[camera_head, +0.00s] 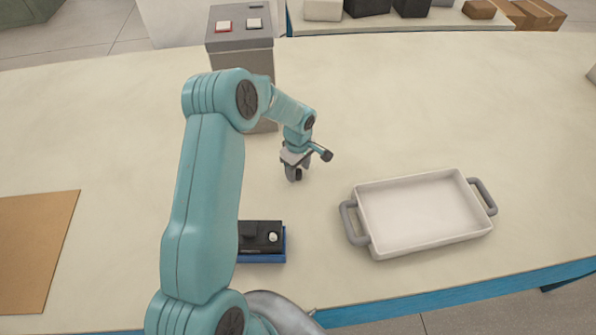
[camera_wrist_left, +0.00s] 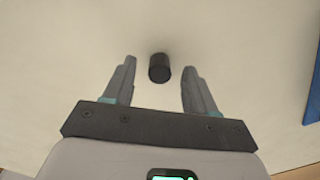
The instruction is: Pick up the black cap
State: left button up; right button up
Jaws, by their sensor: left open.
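The black cap (camera_wrist_left: 159,68) stands on the pale table in the left wrist view, a small dark cylinder. It lies between the lines of my left gripper's two fingers, near their tips and apart from both. My left gripper (camera_wrist_left: 158,70) is open with nothing held. In the head view my left gripper (camera_head: 294,176) points down close to the table, left of the white tray. There the cap is hard to tell from the dark fingers. My right gripper is not in view.
A white tray (camera_head: 366,226) with grey handles stands empty on the right. A black battery (camera_head: 261,234) sits in a blue holder (camera_head: 262,258) at the front. A grey button box (camera_head: 240,50) stands behind. A brown board (camera_head: 35,245) lies at left.

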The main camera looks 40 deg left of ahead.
pick_arm(q)
grip_shut()
jog(key=shift+r, duration=0.15)
